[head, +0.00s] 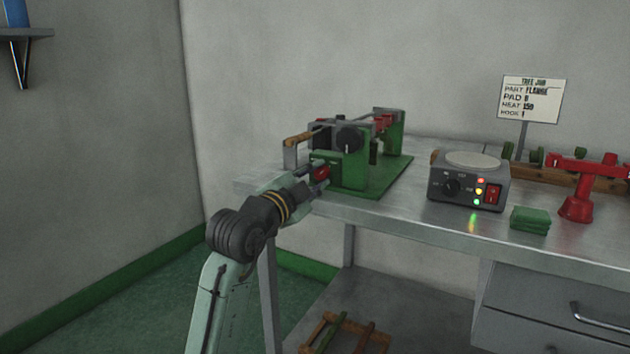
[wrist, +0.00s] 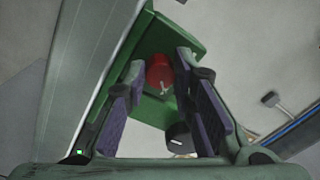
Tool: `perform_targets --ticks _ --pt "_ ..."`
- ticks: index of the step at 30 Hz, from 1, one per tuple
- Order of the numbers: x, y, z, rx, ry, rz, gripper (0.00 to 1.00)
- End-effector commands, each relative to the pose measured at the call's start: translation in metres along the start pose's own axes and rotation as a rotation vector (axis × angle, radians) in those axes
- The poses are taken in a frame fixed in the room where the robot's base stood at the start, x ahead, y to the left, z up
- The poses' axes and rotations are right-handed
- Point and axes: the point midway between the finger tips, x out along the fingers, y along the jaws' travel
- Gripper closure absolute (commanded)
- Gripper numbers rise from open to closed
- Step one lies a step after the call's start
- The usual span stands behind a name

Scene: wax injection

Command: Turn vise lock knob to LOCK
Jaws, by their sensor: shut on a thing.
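The green vise (head: 354,172) stands at the left end of the metal bench. The red lock knob (head: 321,171) sits on its left side, partly hidden by my fingers. My gripper (head: 314,180) reaches in from the front left and is shut on the red knob. In the wrist view the red knob (wrist: 159,73) lies between the two fingertips, with a small white mark on its lower edge. The green vise body (wrist: 185,40) fills the space behind it. I cannot read any LOCK label.
A black round knob (head: 350,137) and a wooden handle (head: 297,139) are close above my gripper. Farther right are a hot-plate box (head: 467,185), a green block (head: 530,220) and a red tree-shaped piece (head: 577,207). The bench front between vise and box is clear.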

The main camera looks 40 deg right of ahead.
Motion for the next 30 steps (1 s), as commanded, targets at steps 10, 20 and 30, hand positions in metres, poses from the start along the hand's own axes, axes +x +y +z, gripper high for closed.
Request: perform_targets --ticks 10,20,30 --pt "0.000 0.001 -0.001 0.003 0.001 0.002 0.75" --pt "0.000 0.000 0.000 0.001 0.000 0.001 0.68" --pt "-0.036 -0.001 0.001 0.002 -0.001 -0.002 0.68"
